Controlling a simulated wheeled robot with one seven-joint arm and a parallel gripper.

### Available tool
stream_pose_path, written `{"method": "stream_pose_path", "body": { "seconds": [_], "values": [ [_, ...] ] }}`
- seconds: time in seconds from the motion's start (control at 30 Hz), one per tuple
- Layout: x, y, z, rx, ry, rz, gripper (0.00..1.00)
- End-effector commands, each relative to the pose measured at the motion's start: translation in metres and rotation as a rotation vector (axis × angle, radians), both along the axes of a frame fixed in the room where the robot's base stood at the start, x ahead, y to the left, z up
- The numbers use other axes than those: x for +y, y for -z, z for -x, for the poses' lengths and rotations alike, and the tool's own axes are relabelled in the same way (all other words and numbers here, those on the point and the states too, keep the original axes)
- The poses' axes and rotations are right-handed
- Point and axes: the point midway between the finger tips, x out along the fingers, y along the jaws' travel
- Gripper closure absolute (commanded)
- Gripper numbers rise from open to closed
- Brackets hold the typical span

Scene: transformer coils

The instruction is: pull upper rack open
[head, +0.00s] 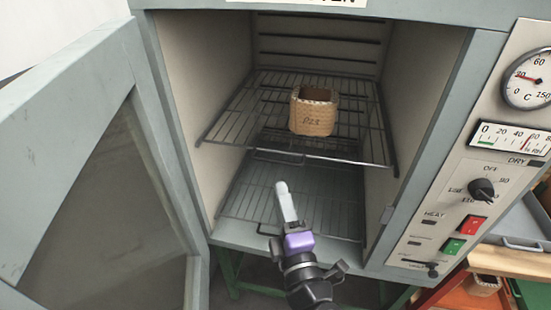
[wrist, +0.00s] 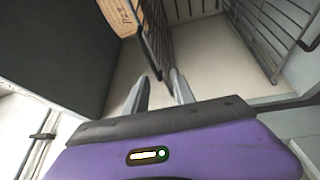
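The upper rack (head: 228,112) is a dark wire shelf inside the open oven, with a handle (head: 280,157) along its front edge. There the upper rack (wrist: 156,38) appears edge-on just beyond the fingertips, with part of the coil (wrist: 121,14) at the top.
A lower rack (head: 250,205) lies below, near the oven floor; it also shows at right in the wrist view (wrist: 270,30). The oven door (head: 75,165) stands open at left. The control panel (head: 470,180) is at right.

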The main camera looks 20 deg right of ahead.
Motion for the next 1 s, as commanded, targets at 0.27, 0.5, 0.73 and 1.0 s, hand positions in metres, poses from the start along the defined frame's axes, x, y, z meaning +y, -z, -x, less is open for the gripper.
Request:
{"method": "stream_pose_path", "body": {
  "seconds": [0.27, 0.5, 0.73, 1.0],
  "values": [
    [-0.010, -0.019, -0.022, -0.012, 0.078, 0.132, 0.69],
    [-0.018, -0.026, -0.056, -0.012, 0.078, 0.129, 0.69],
    [-0.024, -0.028, -0.081, -0.011, 0.075, 0.128, 0.69],
    [-0.026, -0.028, -0.088, -0.011, 0.074, 0.127, 0.69]
  ]
}}
